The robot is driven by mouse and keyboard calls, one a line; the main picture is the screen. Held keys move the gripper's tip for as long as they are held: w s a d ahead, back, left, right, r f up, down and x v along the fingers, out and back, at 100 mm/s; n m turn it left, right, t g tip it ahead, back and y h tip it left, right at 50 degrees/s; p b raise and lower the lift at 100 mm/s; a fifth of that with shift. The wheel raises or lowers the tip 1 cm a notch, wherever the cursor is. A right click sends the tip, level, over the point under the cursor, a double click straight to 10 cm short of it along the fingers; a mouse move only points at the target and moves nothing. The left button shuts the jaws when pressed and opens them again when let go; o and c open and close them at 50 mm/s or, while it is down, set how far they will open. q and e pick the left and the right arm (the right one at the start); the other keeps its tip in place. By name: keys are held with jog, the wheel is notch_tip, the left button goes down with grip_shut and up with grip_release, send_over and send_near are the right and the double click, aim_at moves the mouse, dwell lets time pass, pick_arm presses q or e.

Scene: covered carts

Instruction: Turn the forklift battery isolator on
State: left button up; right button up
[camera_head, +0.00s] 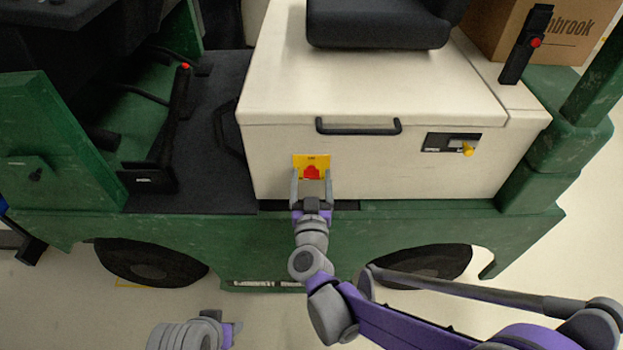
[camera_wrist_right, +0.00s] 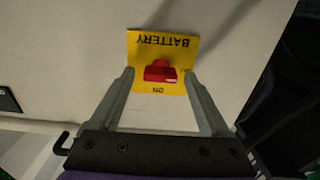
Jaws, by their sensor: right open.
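The battery isolator is a red knob (camera_wrist_right: 160,72) on a yellow plate (camera_wrist_right: 182,50) marked BATTERY, which appears upside down in the right wrist view. The word ON shows below the knob there. In the head view the knob (camera_head: 312,173) and plate (camera_head: 311,159) sit on the cream front panel. My right gripper (camera_head: 312,180) is open, its fingers (camera_wrist_right: 160,80) on either side of the knob with gaps showing. I cannot tell how deep they reach. Part of my left gripper (camera_head: 195,335) shows low in the head view, its fingers unclear.
The cream battery cover (camera_head: 375,80) has a black handle (camera_head: 358,128) above the plate and a small panel with a yellow knob (camera_head: 467,149) to the right. The green forklift body (camera_head: 420,232) runs below. A black lever (camera_head: 526,45) and a cardboard box (camera_head: 560,30) are at upper right.

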grip_shut()
dwell(0.4)
jog(key=shift+m, duration=0.4)
jog(key=m+p, duration=0.1)
jog(key=m, duration=0.2)
jog(key=shift+d, duration=0.1)
jog(key=m, duration=0.4)
jog(key=shift+m+p, duration=0.3)
jog(key=shift+p, duration=0.1)
jog(key=m, duration=0.4)
jog(key=shift+d+f, duration=0.1)
jog(key=m, duration=0.5)
jog(key=shift+f+p, duration=0.1)
jog(key=shift+p, duration=0.25)
jog(key=shift+m, duration=0.4)
